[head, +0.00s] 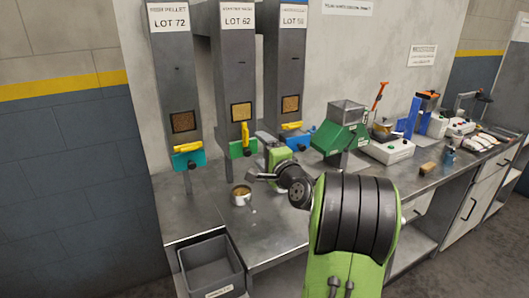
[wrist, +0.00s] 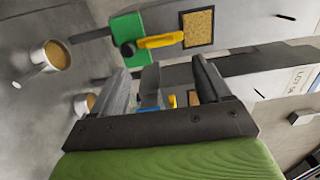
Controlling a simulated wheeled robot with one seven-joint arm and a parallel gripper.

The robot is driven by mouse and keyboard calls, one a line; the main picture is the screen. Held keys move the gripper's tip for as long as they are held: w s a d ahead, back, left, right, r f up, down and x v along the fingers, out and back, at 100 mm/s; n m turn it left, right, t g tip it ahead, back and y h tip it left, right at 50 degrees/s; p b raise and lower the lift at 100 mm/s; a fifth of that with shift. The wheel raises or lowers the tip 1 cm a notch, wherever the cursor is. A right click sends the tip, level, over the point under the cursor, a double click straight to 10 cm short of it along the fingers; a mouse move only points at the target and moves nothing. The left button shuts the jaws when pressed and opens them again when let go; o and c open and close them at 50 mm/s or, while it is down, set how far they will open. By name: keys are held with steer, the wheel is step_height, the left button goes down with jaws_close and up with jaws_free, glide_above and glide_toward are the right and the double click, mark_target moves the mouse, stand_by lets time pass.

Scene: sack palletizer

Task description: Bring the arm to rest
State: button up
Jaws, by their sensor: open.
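My gripper (wrist: 162,78) is open, with its two dark fingers apart and nothing held between them. In the head view my arm reaches over the bench toward the dispensers, and the hand is in front of the right-hand hoppers, partly hiding them. In the wrist view a metal cup with a handle (wrist: 50,56) holds yellow-brown grain and stands apart from the fingers. A second cup (wrist: 84,103) is partly hidden behind the left finger. One cup (head: 241,195) shows on the bench in the head view, left of my arm.
Three grey hoppers stand against the wall: LOT 72 (head: 175,85), LOT 62 (head: 238,70) and a right-hand one (head: 286,65). A green machine (head: 342,128) and a white device (head: 388,150) stand right. A grey bin (head: 210,262) is below the bench's front left.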

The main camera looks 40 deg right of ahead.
steer(key=s+a+n+g+y+p, duration=0.25)
steer(key=a+n, duration=0.35)
steer(key=a, duration=0.6)
steer(key=s+a+n+g+y+p, duration=0.1)
steer(key=s+a+n+g+y, duration=0.15)
steer(key=a+n, duration=0.6)
steer(key=s+a+f+n+g+p, duration=0.1)
steer(key=s+a, duration=0.4)
steer(key=s, duration=0.5)
steer(key=s+a+f+n+g, duration=0.3)
steer(key=s+a+n+g, duration=0.1)
steer(key=s, duration=0.7)
steer(key=shift+s+a+f+n+g+p, duration=0.2)
steer(key=shift+s+a+n+g+p, duration=0.15)
steer(key=shift+n+g, duration=0.55)
